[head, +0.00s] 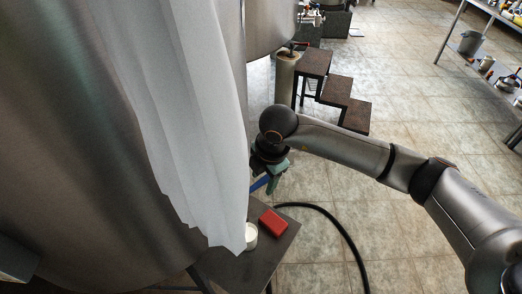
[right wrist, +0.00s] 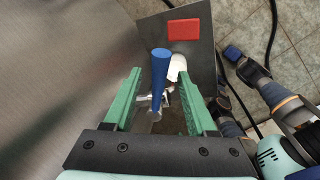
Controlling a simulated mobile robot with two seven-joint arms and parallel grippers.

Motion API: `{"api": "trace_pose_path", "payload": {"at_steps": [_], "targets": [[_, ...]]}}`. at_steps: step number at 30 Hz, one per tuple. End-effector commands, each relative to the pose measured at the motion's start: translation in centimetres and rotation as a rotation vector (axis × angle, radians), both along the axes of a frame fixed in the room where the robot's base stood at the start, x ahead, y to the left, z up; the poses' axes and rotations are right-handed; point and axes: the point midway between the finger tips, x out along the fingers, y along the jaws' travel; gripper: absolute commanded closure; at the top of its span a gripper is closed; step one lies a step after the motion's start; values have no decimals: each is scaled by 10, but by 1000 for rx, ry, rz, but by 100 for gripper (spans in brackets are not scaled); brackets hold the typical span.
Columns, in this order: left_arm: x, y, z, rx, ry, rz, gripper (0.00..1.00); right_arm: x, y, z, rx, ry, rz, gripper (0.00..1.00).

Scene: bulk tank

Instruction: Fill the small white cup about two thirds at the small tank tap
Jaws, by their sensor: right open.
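The small white cup (head: 251,237) stands on a small dark table (head: 262,262), partly hidden by a hanging white cloth. In the right wrist view the cup (right wrist: 178,66) shows partly behind the right finger; its fill level cannot be made out. The small tank tap has a blue lever (head: 260,184) and a metal body, seen in the right wrist view (right wrist: 148,99). My right gripper (head: 276,180), with green fingers, is open. In its wrist view the blue lever (right wrist: 161,62) shows between the fingers, apart from both.
A red block (head: 273,222) lies beside the cup. The white cloth (head: 200,120) hangs before the large steel tank (head: 90,160). A black hose (head: 335,222) curves over the tiled floor. Dark steps (head: 338,88) stand behind; the floor to the right is mostly clear.

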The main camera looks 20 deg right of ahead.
Motion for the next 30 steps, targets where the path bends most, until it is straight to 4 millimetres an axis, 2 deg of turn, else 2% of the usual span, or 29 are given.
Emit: {"api": "trace_pose_path", "payload": {"at_steps": [3, 18, 30], "targets": [[0, 0, 1, -1, 0, 1, 50, 0, 0, 2, 0, 0, 0, 45], [0, 0, 2, -1, 0, 1, 50, 0, 0, 2, 0, 0, 0, 100], [0, 0, 2, 0, 0, 1, 50, 0, 0, 2, 0, 0, 0, 100]]}}
